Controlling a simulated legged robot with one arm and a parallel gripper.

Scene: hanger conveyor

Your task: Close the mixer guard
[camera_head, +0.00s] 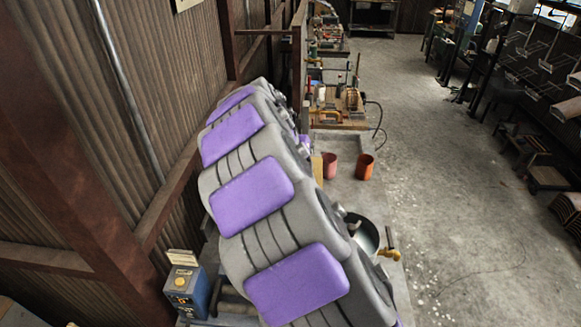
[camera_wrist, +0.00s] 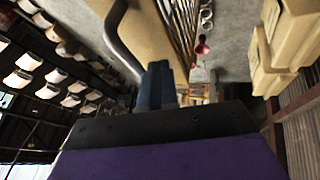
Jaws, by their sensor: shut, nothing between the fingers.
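In the head view, a dark round bowl (camera_head: 362,234) with a light inside shows beside my grey and purple arm, which covers part of it. A yellow-orange fitting (camera_head: 389,247) sits at its right edge. I cannot make out the mixer guard for certain. In the wrist view, a curved grey bar (camera_wrist: 122,45) runs past a tan surface (camera_wrist: 160,38); I cannot tell whether it belongs to the guard. My gripper (camera_wrist: 160,72) shows as dark blue fingers close together, shut and empty. Whether it touches the tan surface is unclear. The arm hides it in the head view.
A blue box with a yellow button (camera_head: 182,282) stands at the lower left. Two orange-red cups (camera_head: 364,167) stand beyond the bowl. A corrugated wall (camera_head: 150,90) closes the left side. The concrete floor (camera_head: 440,190) is open on the right, with racks beyond.

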